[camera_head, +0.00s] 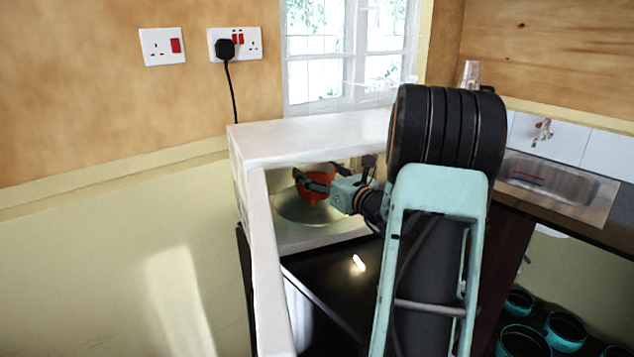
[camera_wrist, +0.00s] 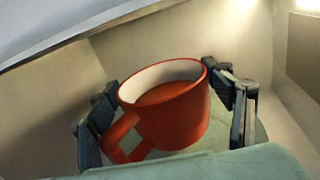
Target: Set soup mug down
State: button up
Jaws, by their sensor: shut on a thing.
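The soup mug (camera_wrist: 182,120) is orange-red with a pale inside and holds reddish-brown soup. Its handle points to the lower left in the wrist view. In the head view the mug (camera_head: 319,182) is inside the open white microwave (camera_head: 305,138), over the round turntable (camera_head: 290,212). My gripper (camera_head: 312,185) reaches in from the right and is shut on the mug. In the wrist view its dark fingers (camera_wrist: 168,112) sit on both sides of the mug. I cannot tell whether the mug's base touches the turntable.
The microwave's roof and side walls closely surround my gripper. Its dark door (camera_head: 335,268) lies open in front, below my arm. A sink (camera_head: 560,188) with a tap is at right. Several dark pots (camera_head: 565,330) stand low at right.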

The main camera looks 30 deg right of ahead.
jog(key=shift+w+f, duration=0.15)
jog(key=shift+f, duration=0.55)
jog(key=shift+w+f, duration=0.1)
jog(key=shift+f, duration=0.55)
jog(key=shift+f, duration=0.1)
jog(key=shift+f+b, duration=0.15)
jog(key=shift+b, duration=0.15)
jog(key=o, duration=1.7)
jog(key=shift+s+d, duration=0.1)
jog(key=shift+s, duration=0.2)
jog(key=s, duration=1.1)
jog(key=shift+s+d, duration=0.15)
jog(key=shift+s, duration=0.15)
